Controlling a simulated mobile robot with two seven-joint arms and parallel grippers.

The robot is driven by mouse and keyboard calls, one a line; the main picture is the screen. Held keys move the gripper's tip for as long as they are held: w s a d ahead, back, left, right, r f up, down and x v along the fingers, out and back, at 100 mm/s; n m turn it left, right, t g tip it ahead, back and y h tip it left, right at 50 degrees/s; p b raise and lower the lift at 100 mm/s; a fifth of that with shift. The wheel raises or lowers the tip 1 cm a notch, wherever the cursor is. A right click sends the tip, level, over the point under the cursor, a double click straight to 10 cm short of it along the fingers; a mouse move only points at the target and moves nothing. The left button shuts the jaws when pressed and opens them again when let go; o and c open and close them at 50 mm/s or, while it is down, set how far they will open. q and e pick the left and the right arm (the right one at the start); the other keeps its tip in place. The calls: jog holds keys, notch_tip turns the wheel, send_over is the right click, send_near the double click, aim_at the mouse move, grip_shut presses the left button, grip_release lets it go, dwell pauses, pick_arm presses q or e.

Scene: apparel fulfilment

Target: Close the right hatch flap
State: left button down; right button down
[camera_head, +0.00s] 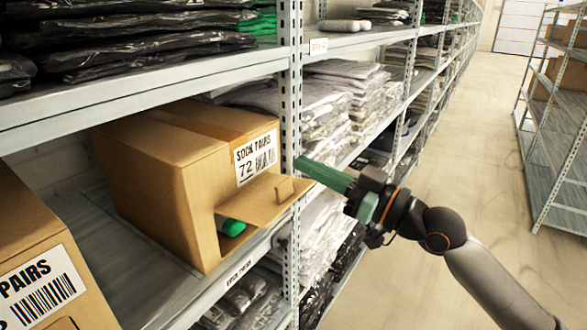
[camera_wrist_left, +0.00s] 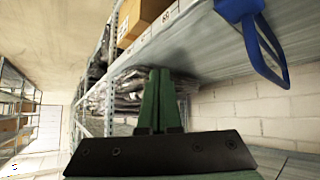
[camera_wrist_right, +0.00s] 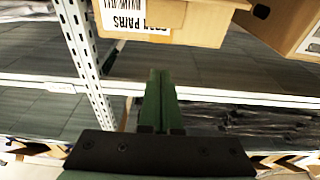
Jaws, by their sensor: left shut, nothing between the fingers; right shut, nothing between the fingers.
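A cardboard box labelled "SOCK PAIRS 72" (camera_head: 160,170) stands on the middle shelf. Its hatch flap (camera_head: 255,203) sticks outward from the front, open, with a small cardboard tab (camera_head: 285,190) on it. A green item (camera_head: 232,227) shows inside the opening under the flap. My right gripper (camera_head: 300,164) is shut and empty, its green fingers pointing left by the rack post, just beyond the flap's outer end; I cannot tell whether they touch. In the right wrist view its fingers (camera_wrist_right: 160,72) are together below the box. My left gripper (camera_wrist_left: 160,70) is shut and empty, outside the head view.
A second labelled box (camera_head: 25,240) stands at the left on the same shelf. A perforated rack post (camera_head: 291,110) rises beside the right gripper. Bagged garments (camera_head: 335,105) fill the shelves behind it. A blue looped object (camera_wrist_left: 250,30) shows in the left wrist view. The aisle floor (camera_head: 460,120) is clear.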

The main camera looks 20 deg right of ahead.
aim_at(294, 201)
jog(key=p+x, duration=0.1)
jog(key=x, duration=0.3)
jog(key=shift+w+a, duration=0.1)
jog(key=shift+a, duration=0.05)
jog(key=f, duration=0.3)
jog(key=shift+s+d, duration=0.25)
jog(key=shift+s+f+b, duration=0.1)
jog(key=shift+f+b, duration=0.2)
jog(key=shift+f, duration=0.25)
jog(key=shift+d, duration=0.1)
